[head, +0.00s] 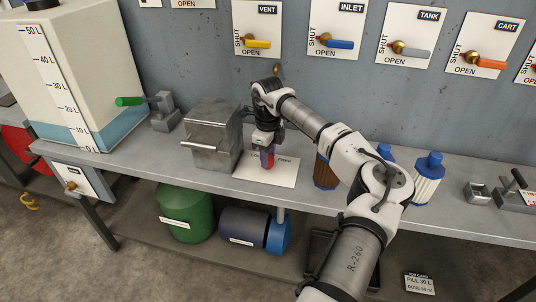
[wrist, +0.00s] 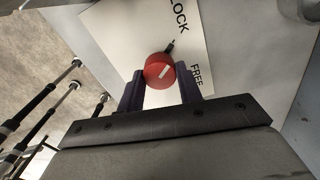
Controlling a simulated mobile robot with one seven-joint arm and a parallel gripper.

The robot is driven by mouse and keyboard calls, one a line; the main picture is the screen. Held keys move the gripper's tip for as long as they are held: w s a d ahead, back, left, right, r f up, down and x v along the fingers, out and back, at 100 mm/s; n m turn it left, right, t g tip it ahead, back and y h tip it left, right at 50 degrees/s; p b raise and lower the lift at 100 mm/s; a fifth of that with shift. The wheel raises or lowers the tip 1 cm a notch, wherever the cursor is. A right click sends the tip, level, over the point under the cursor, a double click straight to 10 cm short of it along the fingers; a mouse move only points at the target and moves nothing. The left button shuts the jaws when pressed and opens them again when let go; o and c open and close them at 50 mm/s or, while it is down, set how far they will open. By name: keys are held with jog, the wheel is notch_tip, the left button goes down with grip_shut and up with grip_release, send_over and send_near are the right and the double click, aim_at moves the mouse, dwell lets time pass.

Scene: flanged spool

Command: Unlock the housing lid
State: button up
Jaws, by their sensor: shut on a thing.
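The housing is a grey metal box (head: 208,150) with a lid and a bar handle on its front; its lid looks closed. To its right lies a white plate (head: 250,174), also in the wrist view (wrist: 112,22), printed LOCK and FREE. A round red knob (wrist: 158,72) with a white mark stands on the plate. A short black pointer sticks out from the knob toward the upper right, on the side of the two words. My gripper (head: 267,160) points down at the plate and is shut on the red knob, one dark finger on each side (wrist: 160,84).
A green-handled lever (head: 130,101) and a large white tank (head: 65,80) stand left of the housing. Filter cartridges with blue caps (head: 428,178) stand on the bench right of my arm. Valve handles line the wall behind.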

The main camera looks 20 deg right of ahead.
jog(key=shift+m, duration=0.3)
jog(key=m+b, duration=0.1)
jog(key=m, duration=0.5)
jog(key=m+b, duration=0.1)
jog(key=m, duration=0.2)
jog(key=shift+m, duration=0.4)
jog(key=shift+a+m+b, duration=0.1)
jog(key=shift+m+b, duration=0.25)
jog(key=shift+m, duration=1.45)
jog(key=o, duration=1)
notch_tip(320, 180, up, 14)
jog(key=b, duration=0.1)
